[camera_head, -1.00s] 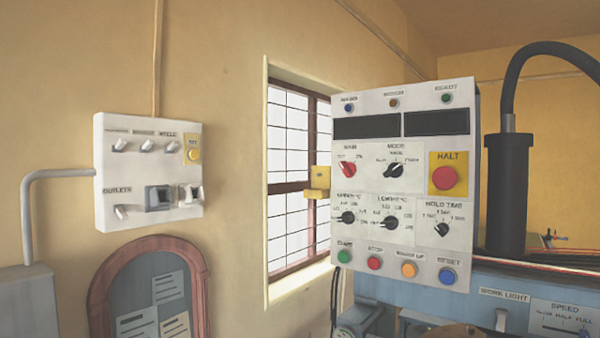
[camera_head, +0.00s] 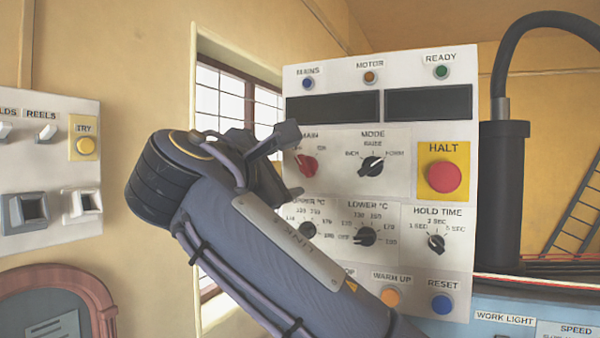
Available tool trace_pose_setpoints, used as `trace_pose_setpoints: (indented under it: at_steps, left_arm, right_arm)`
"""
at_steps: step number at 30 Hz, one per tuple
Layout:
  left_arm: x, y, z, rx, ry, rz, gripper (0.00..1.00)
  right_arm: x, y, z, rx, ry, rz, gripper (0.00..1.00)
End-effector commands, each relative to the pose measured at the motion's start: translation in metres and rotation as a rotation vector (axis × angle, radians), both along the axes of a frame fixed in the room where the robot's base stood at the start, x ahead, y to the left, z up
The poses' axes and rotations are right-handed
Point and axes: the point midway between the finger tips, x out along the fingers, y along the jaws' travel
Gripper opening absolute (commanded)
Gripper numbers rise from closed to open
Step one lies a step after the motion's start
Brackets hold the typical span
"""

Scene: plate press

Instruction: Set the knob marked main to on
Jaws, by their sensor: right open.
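The red main knob (camera_head: 308,166) is on the white control panel (camera_head: 400,205), under the partly covered word MAIN. The label at its upper right shows; the left side of its dial is hidden behind my gripper. I cannot tell its pointer's exact setting. My right gripper (camera_head: 291,161) is open, just left of the knob, with one finger above and one below its level. I cannot tell whether it touches the knob. My right arm comes up from the bottom and covers the panel's lower left. My left gripper is not in view.
The black mode knob (camera_head: 371,167) is right of the main knob, with the red HALT button (camera_head: 444,177) farther right. The upper knob (camera_head: 307,231) and lower knob (camera_head: 366,237) are beneath. A switch box (camera_head: 50,165) hangs on the left wall.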

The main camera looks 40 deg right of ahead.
Motion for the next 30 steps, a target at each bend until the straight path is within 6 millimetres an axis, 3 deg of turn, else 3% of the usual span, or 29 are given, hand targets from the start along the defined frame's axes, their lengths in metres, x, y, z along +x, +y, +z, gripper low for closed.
trace_pose_setpoints:
  at_steps: [5,16,27,30]
  left_arm:
    - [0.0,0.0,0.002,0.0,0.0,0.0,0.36]
    - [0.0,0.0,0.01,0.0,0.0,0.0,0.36]
    - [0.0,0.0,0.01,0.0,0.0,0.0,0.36]
    - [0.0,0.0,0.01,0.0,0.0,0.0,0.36]
  right_arm:
    - [0.003,-0.013,0.007,-0.014,-0.003,-0.022,0.63]
    - [0.028,-0.061,0.006,-0.012,-0.003,-0.02,0.63]
    - [0.033,-0.069,0.005,-0.012,-0.004,-0.017,0.63]
    - [0.033,-0.069,0.005,-0.012,-0.004,-0.017,0.52]
